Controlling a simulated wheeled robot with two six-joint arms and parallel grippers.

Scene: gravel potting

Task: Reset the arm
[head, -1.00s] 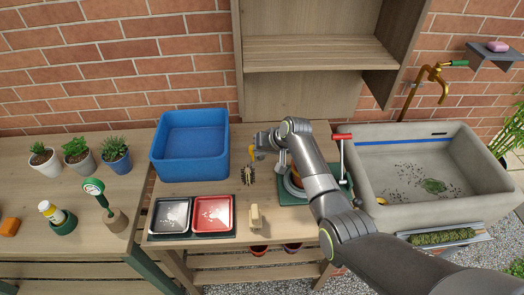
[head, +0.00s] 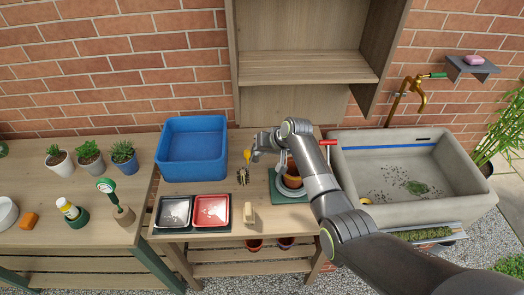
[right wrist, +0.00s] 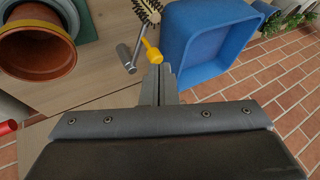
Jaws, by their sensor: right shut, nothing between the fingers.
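My right gripper (head: 257,156) is shut and empty. A brush (right wrist: 148,10) lies beyond that tool. A terracotta pot (head: 293,176) stands on a pale saucer to the right of the gripper, partly behind my right arm. The pot also shows in the right wrist view (right wrist: 38,52). My left gripper is not in view.
The blue tub (head: 193,172) stands at the table's back left. A grey tray (head: 174,211) and a red tray (head: 211,210) sit in front of it. A stone sink (head: 470,197) is at the right. Small potted plants (head: 90,158) stand at the left.

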